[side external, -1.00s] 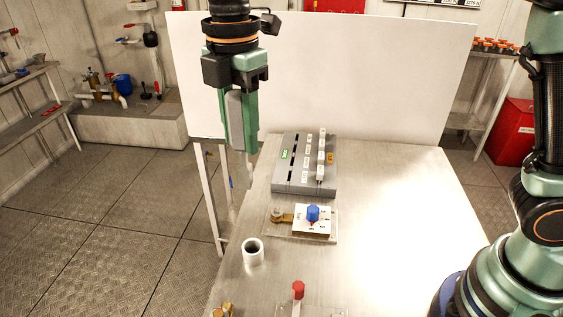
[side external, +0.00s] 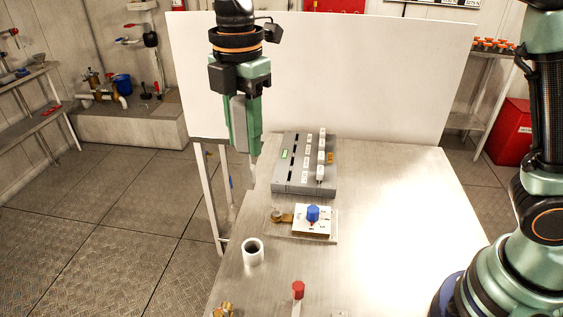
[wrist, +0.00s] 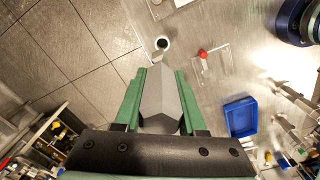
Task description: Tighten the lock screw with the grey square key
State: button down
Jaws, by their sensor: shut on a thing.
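My gripper (side external: 246,152) hangs pointing down, above the left edge of the metal table, to the left of the grey slotted block. In the wrist view my gripper (wrist: 160,85) has its green fingers on either side of a grey, flat-faced piece, which I take to be the grey square key (wrist: 161,100). Its lower end is hard to make out in the side view. A plate with a blue knob (side external: 313,213) lies on the table, with a brass fitting (side external: 279,216) at its left; I cannot tell whether this is the lock screw. My gripper is well apart from it.
A grey slotted block (side external: 304,184) stands behind the plate. A white open cylinder (side external: 252,251) and a red-topped handle (side external: 298,290) are nearer the front. A blue tray (wrist: 240,116) shows in the wrist view. The table's right side is mostly clear.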

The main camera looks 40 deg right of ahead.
jog(key=w+d+f, duration=0.4)
jog(key=d+f, duration=0.5)
jog(key=f, duration=0.4)
jog(key=shift+w+f+n, duration=0.2)
jog(key=shift+f+n, duration=0.1)
jog(key=shift+f, duration=1.1)
dwell(0.5)
